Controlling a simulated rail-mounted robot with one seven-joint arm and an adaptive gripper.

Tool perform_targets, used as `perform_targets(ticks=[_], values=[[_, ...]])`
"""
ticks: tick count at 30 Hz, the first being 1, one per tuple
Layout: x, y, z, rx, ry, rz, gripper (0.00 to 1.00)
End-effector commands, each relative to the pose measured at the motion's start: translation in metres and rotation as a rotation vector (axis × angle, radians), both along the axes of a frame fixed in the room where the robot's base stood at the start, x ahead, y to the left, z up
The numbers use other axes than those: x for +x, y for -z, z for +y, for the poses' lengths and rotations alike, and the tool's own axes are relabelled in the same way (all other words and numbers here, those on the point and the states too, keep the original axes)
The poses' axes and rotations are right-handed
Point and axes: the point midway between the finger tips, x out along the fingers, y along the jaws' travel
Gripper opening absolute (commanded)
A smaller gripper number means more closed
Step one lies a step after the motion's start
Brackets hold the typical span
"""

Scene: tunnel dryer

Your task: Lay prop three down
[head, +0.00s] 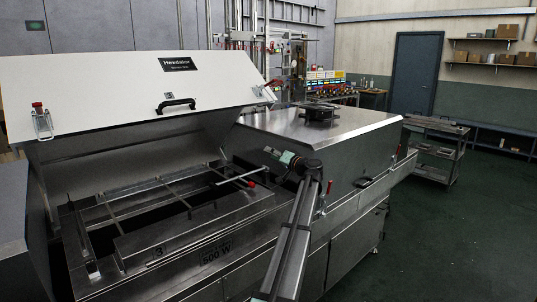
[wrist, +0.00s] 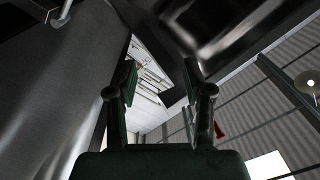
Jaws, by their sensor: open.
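A pale rod (head: 238,177) with a red knob (head: 251,184) lies nearly level at the right end of the open bay; I cannot tell for certain that it is prop three. A "3" (head: 159,250) is marked on the front edge of the bay. The white lid (head: 110,85) stands raised and tilted back above it. My gripper (head: 270,152) is just above and right of the rod, apart from it as far as I can see. In the wrist view my gripper (wrist: 160,88) has its green fingers spread, with nothing seen held between them.
The bay's metal frame (head: 90,203) has crossbars over dark openings. A closed steel hood (head: 350,133) with a black fitting (head: 316,113) stands close right of my gripper. A red handle (head: 329,187) is on its front. A cart (head: 437,150) stands farther right; the green floor there is clear.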

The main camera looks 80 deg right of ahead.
Motion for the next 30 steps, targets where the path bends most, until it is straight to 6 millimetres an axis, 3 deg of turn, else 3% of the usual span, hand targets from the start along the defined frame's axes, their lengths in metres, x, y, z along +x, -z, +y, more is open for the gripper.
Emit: perform_targets(ticks=[12, 18, 30], values=[[-0.058, 0.002, 0.05, 0.0, 0.001, -0.001, 0.51], [-0.068, 0.003, 0.058, -0.001, 0.0, -0.001, 0.51], [-0.069, 0.003, 0.058, 0.0, -0.001, -0.001, 0.51]])
